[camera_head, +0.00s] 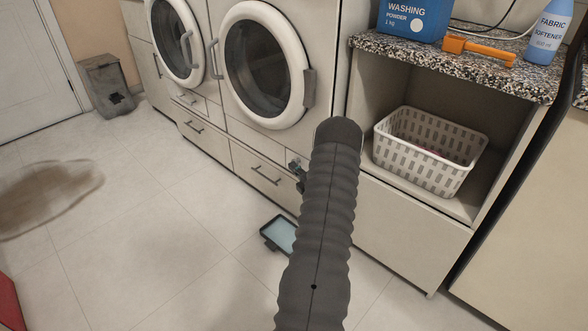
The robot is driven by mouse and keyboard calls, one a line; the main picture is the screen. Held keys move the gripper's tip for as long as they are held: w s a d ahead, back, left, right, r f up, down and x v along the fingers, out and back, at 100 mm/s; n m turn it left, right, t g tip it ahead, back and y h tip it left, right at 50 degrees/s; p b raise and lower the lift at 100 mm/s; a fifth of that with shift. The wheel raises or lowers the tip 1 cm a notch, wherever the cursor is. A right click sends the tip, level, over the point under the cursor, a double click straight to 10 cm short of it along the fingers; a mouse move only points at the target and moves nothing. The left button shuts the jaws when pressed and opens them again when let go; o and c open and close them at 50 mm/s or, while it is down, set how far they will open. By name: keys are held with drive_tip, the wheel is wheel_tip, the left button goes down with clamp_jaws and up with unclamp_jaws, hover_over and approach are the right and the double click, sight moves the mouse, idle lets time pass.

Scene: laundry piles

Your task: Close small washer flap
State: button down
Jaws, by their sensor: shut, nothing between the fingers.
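The white-rimmed front-loading washer (268,65) stands at the centre with its round door shut. At its lower right corner a small panel that looks like the washer flap (292,157) is partly visible; my arm hides the rest, and I cannot tell how far open it is. My gripper (298,180) shows only as a small dark part left of my arm, just below that panel. It is shut and empty. I cannot tell whether it touches the panel.
A shallow tray (282,233) lies on the floor below the washer. A second round-door machine (176,40) stands left. Right are a laundry basket (427,177) in an open shelf and a speckled counter (480,64) with washing powder, softener and an orange tool. Floor left is mostly clear around a brown mat (45,195).

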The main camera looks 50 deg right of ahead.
drive_tip(key=shift+r, duration=0.1)
drive_tip(key=s+a, duration=0.7)
drive_tip(key=s, duration=0.2)
drive_tip(key=shift+s, duration=0.2)
